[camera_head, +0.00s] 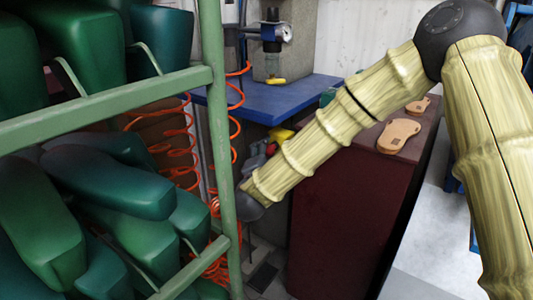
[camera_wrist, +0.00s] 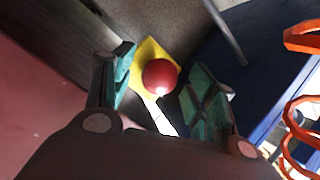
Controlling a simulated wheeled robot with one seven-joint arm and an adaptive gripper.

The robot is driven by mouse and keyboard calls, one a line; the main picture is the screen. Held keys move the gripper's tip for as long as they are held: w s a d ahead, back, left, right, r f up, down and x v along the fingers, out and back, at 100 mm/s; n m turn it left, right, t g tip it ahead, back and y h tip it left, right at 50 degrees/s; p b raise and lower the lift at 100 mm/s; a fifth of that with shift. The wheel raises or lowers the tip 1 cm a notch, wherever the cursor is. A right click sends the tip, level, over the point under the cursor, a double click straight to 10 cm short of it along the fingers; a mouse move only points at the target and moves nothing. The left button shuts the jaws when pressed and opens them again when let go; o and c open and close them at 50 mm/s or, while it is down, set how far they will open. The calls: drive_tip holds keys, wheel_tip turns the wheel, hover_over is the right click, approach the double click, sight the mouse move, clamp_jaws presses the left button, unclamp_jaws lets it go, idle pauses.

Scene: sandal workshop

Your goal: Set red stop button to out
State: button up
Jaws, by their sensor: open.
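The red stop button (camera_wrist: 160,77) is a round red dome on a yellow plate (camera_wrist: 146,52) in the wrist view. My gripper (camera_wrist: 163,72) is open, with one green-padded finger on each side of the button in the picture. I cannot tell whether the fingers touch it or how much depth lies between. In the head view the button (camera_head: 271,147) is a small red patch below the yellow plate (camera_head: 281,134), partly hidden by my gripper and arm.
A blue table (camera_head: 262,99) with a machine stands behind. Orange coiled hoses (camera_head: 235,92) hang to the left, near a green rack (camera_head: 217,130) of green shoe lasts. A dark red cabinet (camera_head: 335,220) with sandal soles (camera_head: 399,135) on top stands to the right.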

drive_tip(key=s+a, duration=0.1)
drive_tip(key=s, duration=0.6)
drive_tip(key=shift+s+a, duration=0.15)
drive_tip(key=shift+a, duration=0.05)
